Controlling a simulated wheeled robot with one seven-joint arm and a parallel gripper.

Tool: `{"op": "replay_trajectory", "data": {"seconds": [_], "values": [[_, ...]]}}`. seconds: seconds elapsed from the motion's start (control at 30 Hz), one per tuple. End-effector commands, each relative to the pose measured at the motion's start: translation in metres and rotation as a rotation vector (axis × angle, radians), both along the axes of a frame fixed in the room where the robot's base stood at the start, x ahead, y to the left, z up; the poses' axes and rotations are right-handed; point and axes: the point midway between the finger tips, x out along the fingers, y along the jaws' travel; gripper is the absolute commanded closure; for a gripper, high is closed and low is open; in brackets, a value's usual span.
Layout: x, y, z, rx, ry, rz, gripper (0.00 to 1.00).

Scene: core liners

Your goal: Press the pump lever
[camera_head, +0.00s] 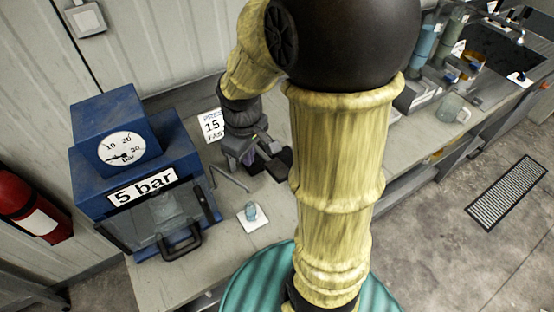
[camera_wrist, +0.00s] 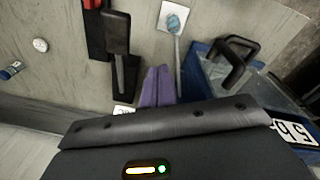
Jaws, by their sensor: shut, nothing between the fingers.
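A lever with a black grip (camera_wrist: 116,32) and a slimmer shaft stands over a dark base with red beside it in the wrist view. In the head view, a dark base (camera_head: 284,160) shows beside my gripper, partly hidden by my arm. My gripper (camera_wrist: 158,86) has purple fingers, closed together with nothing between them. In the wrist view they are just right of the lever's shaft, with a gap visible. In the head view my gripper (camera_head: 243,158) points down over the bench. I cannot tell its height or whether it touches anything.
A blue press (camera_head: 130,165) with a gauge, "5 bar" label and black handle (camera_head: 182,243) stands left. A thin grey rod (camera_head: 230,179) is close by my gripper. A small blue item (camera_head: 251,211) sits on a white square. Containers (camera_head: 452,108) stand far right.

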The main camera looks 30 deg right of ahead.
Motion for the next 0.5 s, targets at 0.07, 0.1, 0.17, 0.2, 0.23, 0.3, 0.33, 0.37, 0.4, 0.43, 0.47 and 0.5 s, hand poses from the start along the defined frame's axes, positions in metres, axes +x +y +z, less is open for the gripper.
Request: {"op": "replay_trajectory", "data": {"seconds": [0.07,0.1,0.17,0.2,0.23,0.3,0.33,0.37,0.4,0.43,0.47,0.5], "values": [[0.014,-0.011,0.000,-0.011,0.052,0.143,1.00],[0.019,-0.016,0.001,-0.013,0.080,0.223,1.00],[0.027,-0.024,0.004,-0.012,0.120,0.340,1.00],[0.032,-0.029,0.007,-0.010,0.145,0.419,1.00],[0.036,-0.034,0.008,-0.005,0.164,0.478,1.00],[0.044,-0.045,0.013,0.010,0.205,0.610,1.00],[0.047,-0.050,0.015,0.018,0.221,0.667,1.00],[0.050,-0.056,0.017,0.028,0.236,0.723,1.00],[0.053,-0.062,0.020,0.043,0.255,0.794,1.00],[0.055,-0.067,0.022,0.054,0.268,0.845,1.00],[0.057,-0.072,0.025,0.065,0.279,0.892,1.00],[0.059,-0.078,0.027,0.080,0.291,0.946,1.00]]}}
